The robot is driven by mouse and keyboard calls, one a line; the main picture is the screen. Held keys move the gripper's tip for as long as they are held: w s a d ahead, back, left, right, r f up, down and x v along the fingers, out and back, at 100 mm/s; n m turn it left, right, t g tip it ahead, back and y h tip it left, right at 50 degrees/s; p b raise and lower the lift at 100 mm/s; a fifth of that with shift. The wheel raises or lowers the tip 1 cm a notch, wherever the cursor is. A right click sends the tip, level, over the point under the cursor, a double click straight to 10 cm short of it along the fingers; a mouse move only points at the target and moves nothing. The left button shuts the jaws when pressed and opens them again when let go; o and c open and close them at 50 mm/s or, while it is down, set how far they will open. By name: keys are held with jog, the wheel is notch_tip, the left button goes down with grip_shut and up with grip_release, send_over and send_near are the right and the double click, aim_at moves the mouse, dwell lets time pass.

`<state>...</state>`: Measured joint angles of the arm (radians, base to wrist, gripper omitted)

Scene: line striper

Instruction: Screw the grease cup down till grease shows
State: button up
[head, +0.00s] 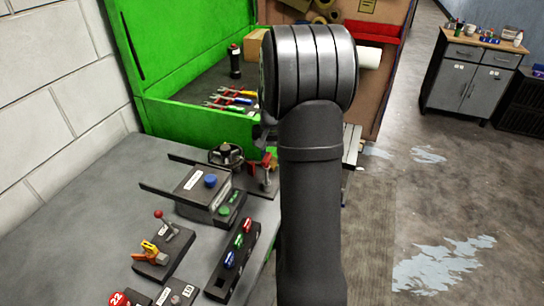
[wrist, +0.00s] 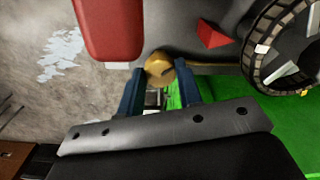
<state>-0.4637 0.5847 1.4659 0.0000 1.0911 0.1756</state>
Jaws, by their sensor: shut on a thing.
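A round brass-coloured cup (wrist: 160,67), which looks like the grease cup, sits near the top middle of the wrist view. My gripper (wrist: 160,75) has its two dark blue fingers on either side of the cup and is shut on it. A thin brass-coloured line runs from beside the cup to the right. I cannot see any grease around it. In the head view my own arm hides the cup and the fingers.
In the wrist view a red block (wrist: 108,28) is left of the cup; a red wedge (wrist: 211,35) and a dark wheel (wrist: 254,50) are right.

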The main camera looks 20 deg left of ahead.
jog(key=o, duration=1)
jog(key=shift+r, duration=0.1)
notch_tip(320, 180, up, 17)
jog(key=shift+r, duration=0.1)
dwell(0.3)
notch_tip(320, 180, down, 18)
jog(key=shift+r, duration=0.25)
dwell(0.3)
